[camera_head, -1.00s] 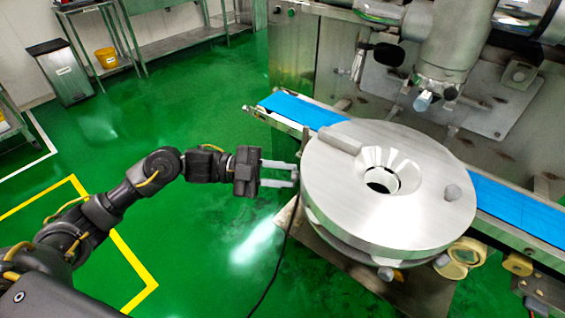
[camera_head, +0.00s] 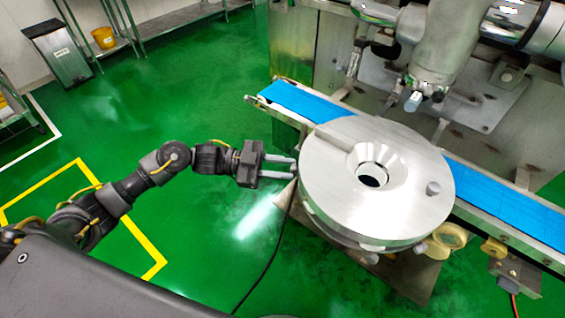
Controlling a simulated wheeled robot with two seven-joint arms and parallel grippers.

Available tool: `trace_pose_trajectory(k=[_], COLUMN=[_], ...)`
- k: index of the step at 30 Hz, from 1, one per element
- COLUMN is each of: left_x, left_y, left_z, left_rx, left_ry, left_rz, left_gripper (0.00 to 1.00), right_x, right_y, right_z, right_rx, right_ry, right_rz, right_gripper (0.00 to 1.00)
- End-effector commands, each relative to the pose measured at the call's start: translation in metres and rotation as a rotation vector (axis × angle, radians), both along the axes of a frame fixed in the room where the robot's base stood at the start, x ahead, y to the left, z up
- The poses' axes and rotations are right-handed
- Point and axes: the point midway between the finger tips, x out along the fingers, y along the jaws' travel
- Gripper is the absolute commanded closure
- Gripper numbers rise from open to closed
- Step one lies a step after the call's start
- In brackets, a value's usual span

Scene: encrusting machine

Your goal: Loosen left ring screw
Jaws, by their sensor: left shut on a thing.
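A large round silver ring (camera_head: 325,190) with a funnel-shaped hole in its middle sits in front of the machine. My left gripper (camera_head: 294,168) reaches in from the left, level with the ring's left edge. Its two pale fingers are shut on the left ring screw at that edge. The screw itself is mostly hidden between the fingertips. Another screw head (camera_head: 371,258) shows under the ring's front edge, and a grey knob (camera_head: 433,187) stands on its top right. My right gripper is not in view.
A blue conveyor belt (camera_head: 490,195) runs behind the ring. A metal nozzle (camera_head: 413,101) hangs above the belt. A black cable (camera_head: 266,265) hangs down just by the gripper. Green floor to the left is clear up to a bin (camera_head: 60,58) and shelves.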

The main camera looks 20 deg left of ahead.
Motion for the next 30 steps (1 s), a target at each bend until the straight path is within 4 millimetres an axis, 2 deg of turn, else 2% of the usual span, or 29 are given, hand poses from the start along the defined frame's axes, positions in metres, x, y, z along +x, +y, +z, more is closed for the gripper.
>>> trace_pose_trajectory(k=[15, 16, 21, 30], left_x=[-0.0004, -0.0004, -0.0003, -0.0002], left_y=[-0.0001, -0.0001, 0.0000, 0.0021], left_z=[-0.0012, -0.0012, -0.0008, -0.0008], left_rx=[-0.002, -0.002, -0.002, -0.002], left_ry=[0.023, 0.023, 0.022, 0.020], left_rz=[-0.001, -0.001, 0.000, 0.000], left_gripper=[0.99, 0.75, 0.54, 0.54], right_x=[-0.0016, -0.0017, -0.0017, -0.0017], right_y=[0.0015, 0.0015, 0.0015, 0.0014], right_z=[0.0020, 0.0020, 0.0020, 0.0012], right_rx=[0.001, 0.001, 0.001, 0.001], right_ry=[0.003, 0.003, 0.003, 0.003], right_rz=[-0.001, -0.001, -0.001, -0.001], right_gripper=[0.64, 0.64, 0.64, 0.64])
